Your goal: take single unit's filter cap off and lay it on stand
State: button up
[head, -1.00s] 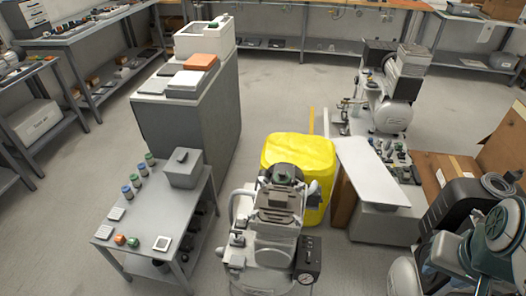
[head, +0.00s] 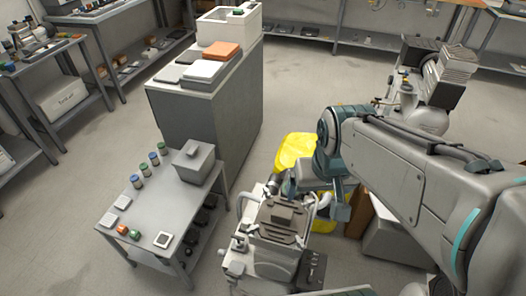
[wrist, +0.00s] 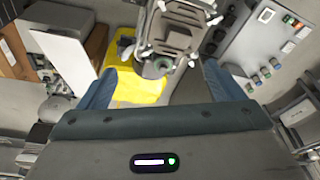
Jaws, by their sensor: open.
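The single compressor unit (head: 278,228) stands at the lower middle of the head view, beside the grey stand. It also shows at the top of the wrist view (wrist: 180,25). Its dark green filter cap (wrist: 164,64) shows in the wrist view, on the unit. The cap is hidden by my arm in the head view. My gripper (wrist: 160,82) is open, with one blue finger on each side of the cap and nothing visibly held. I cannot tell whether the fingers touch it. The low grey stand (head: 150,215) is left of the unit.
A tall grey cabinet (head: 205,115) stands behind. Another compressor (head: 425,100) is at the right.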

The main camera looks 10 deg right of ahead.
jog(key=w+f+m+g+p, duration=0.2)
jog(key=w+p, duration=0.1)
jog(key=w, duration=0.8)
jog(key=w+f+m+p, duration=0.2)
jog(key=w+f+p, duration=0.1)
jog(key=w+f, duration=0.7)
jog(key=shift+g, duration=0.4)
jog(key=f, duration=0.5)
jog(key=w+f, duration=0.1)
jog(key=f, duration=0.2)
jog(key=shift+d+f+p, duration=0.15)
jog(key=shift+d+p, duration=0.15)
jog(key=shift+p, duration=0.05)
jog(key=shift+s+f+p, duration=0.15)
jog(key=shift+f+p, duration=0.6)
jog(key=shift+f, duration=1.9)
jog(key=c, duration=1.1)
jog(key=shift+o, duration=0.2)
